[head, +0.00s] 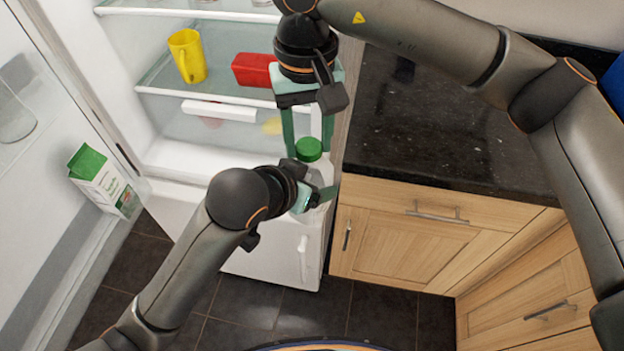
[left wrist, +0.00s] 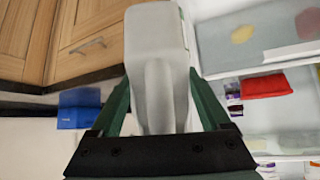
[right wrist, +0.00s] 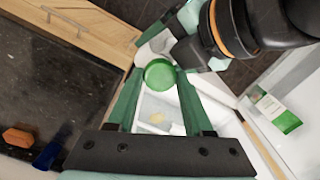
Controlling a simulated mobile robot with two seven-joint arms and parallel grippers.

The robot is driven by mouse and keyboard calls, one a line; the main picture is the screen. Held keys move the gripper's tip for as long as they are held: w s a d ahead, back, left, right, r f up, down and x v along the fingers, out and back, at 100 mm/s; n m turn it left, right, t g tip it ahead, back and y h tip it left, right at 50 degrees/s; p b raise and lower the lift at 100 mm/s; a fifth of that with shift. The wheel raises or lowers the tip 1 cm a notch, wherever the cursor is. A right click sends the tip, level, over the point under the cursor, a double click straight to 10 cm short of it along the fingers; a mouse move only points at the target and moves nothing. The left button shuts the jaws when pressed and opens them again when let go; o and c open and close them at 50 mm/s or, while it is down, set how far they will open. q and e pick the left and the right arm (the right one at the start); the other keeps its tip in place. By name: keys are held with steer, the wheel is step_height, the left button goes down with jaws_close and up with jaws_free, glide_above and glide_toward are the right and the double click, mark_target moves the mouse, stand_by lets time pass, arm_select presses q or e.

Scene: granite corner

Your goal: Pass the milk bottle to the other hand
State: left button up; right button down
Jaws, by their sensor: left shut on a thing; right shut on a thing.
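The milk bottle (head: 318,172) is white with a green cap (head: 308,149) and is held upright in the air in front of the open fridge. My left gripper (head: 318,197) comes from the left and is shut on its body. In the left wrist view the bottle (left wrist: 158,70) fills the space between the fingers. My right gripper (head: 308,130) reaches down from above and is shut on the bottle near its top. In the right wrist view the green cap (right wrist: 160,74) sits between the right fingers. Part of the body is hidden behind the left gripper.
The open fridge holds a yellow cup (head: 187,56) and a red box (head: 254,70) on a shelf. A green-and-white carton (head: 100,180) stands in the door at left. A dark granite counter (head: 430,140) over wooden cabinets lies to the right.

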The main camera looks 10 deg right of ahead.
arm_select(q)
steer(key=shift+s+d+r, duration=0.2)
steer(key=shift+s+d, duration=0.05)
steer(key=shift+d, duration=0.1)
jaws_close()
arm_select(e)
steer(key=shift+w+a+r, duration=0.1)
steer(key=shift+w+a, duration=0.05)
arm_select(q)
steer(key=shift+r, duration=0.1)
arm_select(e)
steer(key=c, duration=0.7)
jaws_free()
arm_select(q)
steer(key=shift+w+a, duration=0.15)
arm_select(e)
steer(key=o, duration=0.5)
